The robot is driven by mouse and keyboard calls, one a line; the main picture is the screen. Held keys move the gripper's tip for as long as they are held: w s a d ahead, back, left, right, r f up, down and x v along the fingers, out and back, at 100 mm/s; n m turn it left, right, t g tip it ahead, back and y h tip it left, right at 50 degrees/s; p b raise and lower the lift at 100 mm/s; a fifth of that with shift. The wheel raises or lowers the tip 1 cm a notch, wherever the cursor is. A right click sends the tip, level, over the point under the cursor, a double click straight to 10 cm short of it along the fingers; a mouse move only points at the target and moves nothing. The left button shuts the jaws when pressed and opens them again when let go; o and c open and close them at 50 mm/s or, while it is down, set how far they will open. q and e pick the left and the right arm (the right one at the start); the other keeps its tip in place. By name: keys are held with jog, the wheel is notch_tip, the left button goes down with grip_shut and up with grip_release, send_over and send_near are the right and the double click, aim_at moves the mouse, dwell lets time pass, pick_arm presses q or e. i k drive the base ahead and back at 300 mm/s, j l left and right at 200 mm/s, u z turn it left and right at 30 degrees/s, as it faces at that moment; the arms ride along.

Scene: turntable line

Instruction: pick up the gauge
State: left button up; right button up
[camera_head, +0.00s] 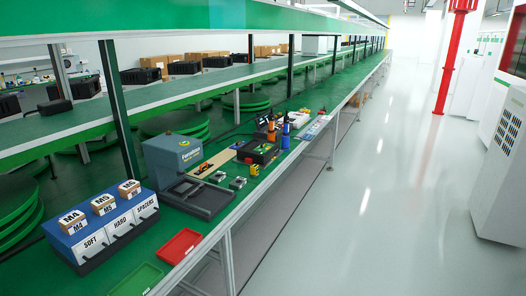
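I cannot tell for certain which item is the gauge. Small candidates on the green bench (140,250) are a yellow and black item (254,170) and two small grey metal pieces, one at the left (218,176) and one nearer (237,183). They sit between the grey-blue machine (172,158) and the black tray (245,155). Details are too small to read. Neither of my grippers is in view.
A blue drawer unit (76,249) with small labelled boxes (103,204) on top stands at the near left. A red tray (180,246) and a green tray (136,280) lie in front. Orange (271,132) and blue (285,136) upright items stand farther back.

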aim_at(254, 170)
jog(key=u, duration=0.6)
jog(key=i+l+u, duration=0.35)
jog(key=l+u, duration=0.2)
jog(key=i+l+u, duration=0.25)
jog(key=l, duration=0.15)
jog(key=l+u, duration=0.25)
jog(key=l, duration=0.1)
